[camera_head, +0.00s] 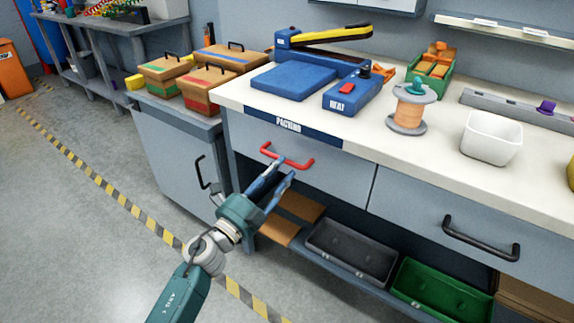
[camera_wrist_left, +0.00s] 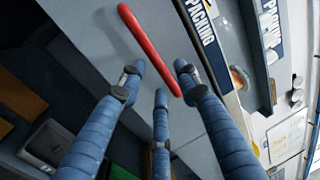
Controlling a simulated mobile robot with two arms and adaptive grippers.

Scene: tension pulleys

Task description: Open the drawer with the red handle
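The red handle (camera_head: 286,157) is a bar on the front of a grey drawer (camera_head: 333,171), under the PACKING label. The drawer looks shut. My left gripper (camera_head: 277,172) is in front of the handle, just below it in the head view. In the left wrist view the handle (camera_wrist_left: 149,48) runs diagonally ahead of the blue fingers (camera_wrist_left: 160,82). The fingers are spread apart, with nothing between them. The handle's lower end comes close to the fingertips; I cannot tell whether they touch. My right gripper is not in view.
A second drawer with a black handle (camera_head: 481,238) is at the right. A cabinet with a black handle (camera_head: 201,173) is at the left. Grey (camera_head: 350,252) and green (camera_head: 440,292) bins sit on the shelf below. The worktop above holds a blue heat sealer (camera_head: 352,92), spool (camera_head: 408,108) and white bin (camera_head: 491,138).

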